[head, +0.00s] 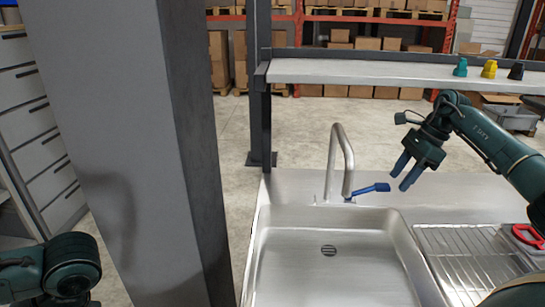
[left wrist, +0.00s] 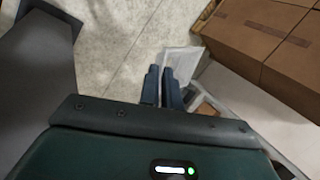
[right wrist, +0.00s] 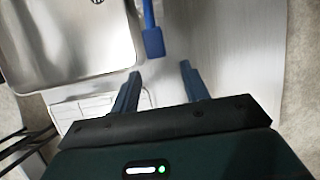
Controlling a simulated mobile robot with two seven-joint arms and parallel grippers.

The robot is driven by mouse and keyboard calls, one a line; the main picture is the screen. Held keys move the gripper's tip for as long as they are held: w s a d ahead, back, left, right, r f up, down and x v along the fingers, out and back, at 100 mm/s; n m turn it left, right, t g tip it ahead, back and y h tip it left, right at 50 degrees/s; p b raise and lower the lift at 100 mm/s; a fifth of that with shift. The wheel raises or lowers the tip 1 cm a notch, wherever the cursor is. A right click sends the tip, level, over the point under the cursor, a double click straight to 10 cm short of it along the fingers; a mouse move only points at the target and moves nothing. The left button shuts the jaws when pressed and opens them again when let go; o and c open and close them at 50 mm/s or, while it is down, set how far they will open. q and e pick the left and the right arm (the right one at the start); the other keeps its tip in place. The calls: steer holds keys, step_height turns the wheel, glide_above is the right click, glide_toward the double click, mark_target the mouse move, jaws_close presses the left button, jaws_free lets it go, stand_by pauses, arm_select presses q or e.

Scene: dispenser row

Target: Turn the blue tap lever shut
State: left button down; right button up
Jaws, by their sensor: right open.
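The blue tap lever (head: 372,189) sticks out to the right from the foot of the grey metal tap (head: 341,160) behind the sink. My right gripper (head: 401,179) is open and empty, just right of the lever's free end, pointing down and left. In the right wrist view the lever (right wrist: 152,38) ends in a wide blue paddle, ahead of the gap between the open fingers (right wrist: 160,72) and apart from them. My left gripper (left wrist: 160,80) shows in its wrist view with its fingers together and nothing between them, away from the tap.
The sink basin (head: 330,270) lies in front of the tap, with a wire drying rack (head: 460,255) and a red-rimmed item (head: 528,236) to its right. A shelf (head: 400,73) with several small coloured pieces runs behind. A grey pillar (head: 115,120) stands left.

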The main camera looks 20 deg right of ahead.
steer(key=s+d, duration=0.4)
steer(key=d, duration=0.4)
steer(key=shift+s+d, duration=0.2)
steer(key=shift+s, duration=0.05)
